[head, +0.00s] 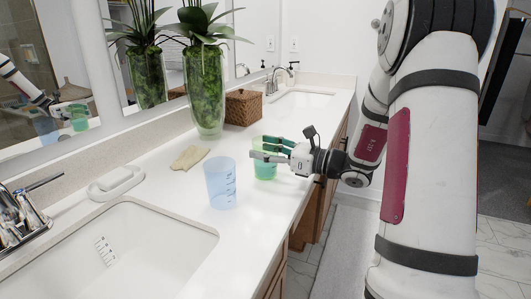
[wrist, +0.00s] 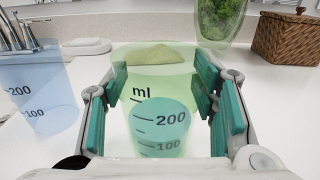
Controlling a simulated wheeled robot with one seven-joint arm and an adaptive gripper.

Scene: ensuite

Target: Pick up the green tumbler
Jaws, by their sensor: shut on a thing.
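The green tumbler (head: 264,170) is a translucent cup standing upright on the white counter in the head view. It fills the middle of the wrist view (wrist: 155,75), with dark "ml", 200 and 100 marks. My gripper (head: 268,149) reaches in from the right and is shut on the green tumbler. In the wrist view its teal finger pads (wrist: 160,105) are on the left and right sides of the cup. I cannot tell whether the cup's base is lifted off the counter.
A blue measuring cup (head: 220,184) stands close by on the left. A tan cloth (head: 190,158), a white soap dish (head: 116,183), a tall plant vase (head: 205,95) and a wicker box (head: 243,107) are on the counter. A sink (head: 120,245) is at the near left.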

